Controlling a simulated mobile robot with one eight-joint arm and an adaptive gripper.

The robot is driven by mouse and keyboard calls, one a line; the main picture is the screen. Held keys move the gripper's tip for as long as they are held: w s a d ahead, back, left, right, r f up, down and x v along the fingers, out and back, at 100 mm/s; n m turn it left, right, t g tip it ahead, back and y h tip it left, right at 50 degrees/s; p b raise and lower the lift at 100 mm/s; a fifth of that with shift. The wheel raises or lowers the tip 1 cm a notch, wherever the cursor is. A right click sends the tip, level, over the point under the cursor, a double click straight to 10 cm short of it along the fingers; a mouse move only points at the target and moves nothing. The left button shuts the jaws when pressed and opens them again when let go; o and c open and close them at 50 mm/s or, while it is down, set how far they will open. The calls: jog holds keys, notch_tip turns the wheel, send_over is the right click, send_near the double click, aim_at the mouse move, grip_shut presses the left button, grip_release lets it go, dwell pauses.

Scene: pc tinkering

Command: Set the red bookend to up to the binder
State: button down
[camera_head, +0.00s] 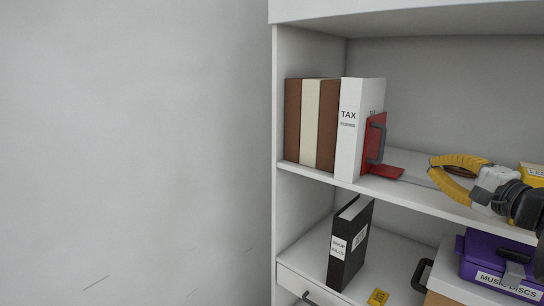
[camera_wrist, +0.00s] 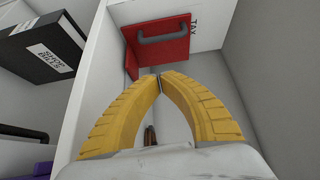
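The red bookend (camera_head: 374,146) stands upright on the upper shelf, its base plate on the shelf and a dark grey handle on its face. Its upright is against or very close to the right side of the white TAX binder (camera_head: 349,131); I cannot tell whether they touch. In the wrist view the bookend (camera_wrist: 160,50) is ahead of my fingertips, with the white binder (camera_wrist: 203,22) behind it. My gripper (camera_head: 432,162) has yellow fingers and is to the right of the bookend, apart from it. In the wrist view its fingertips (camera_wrist: 160,77) meet with nothing held between them.
Brown and cream books (camera_head: 310,122) stand left of the binder. A yellow box (camera_head: 532,174) is at the far right of the upper shelf. Below are a black binder (camera_head: 349,243), a yellow item (camera_head: 378,298) and a purple music-discs case (camera_head: 490,262). Shelf between bookend and gripper is clear.

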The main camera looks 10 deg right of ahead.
jog(key=w, duration=0.3)
jog(key=w+p, duration=0.1)
jog(key=w, duration=0.1)
jog(key=w+p, duration=0.1)
jog(key=w, duration=0.2)
jog(key=shift+w+a+r, duration=0.15)
jog(key=shift+w+a, duration=0.15)
jog(key=shift+w+a+p, duration=0.5)
jog(key=shift+w+a, duration=0.5)
jog(key=shift+w, duration=0.15)
jog(key=shift+w+a, duration=0.25)
jog(key=shift+a, duration=0.25)
jog(key=shift+w+d, duration=0.1)
jog(key=shift+d, duration=0.05)
jog(key=shift+w+a+b, duration=0.3)
jog(key=shift+w+a, duration=0.2)
jog(key=shift+a, duration=0.1)
jog(key=shift+d+f, duration=0.15)
jog(key=shift+f, duration=0.05)
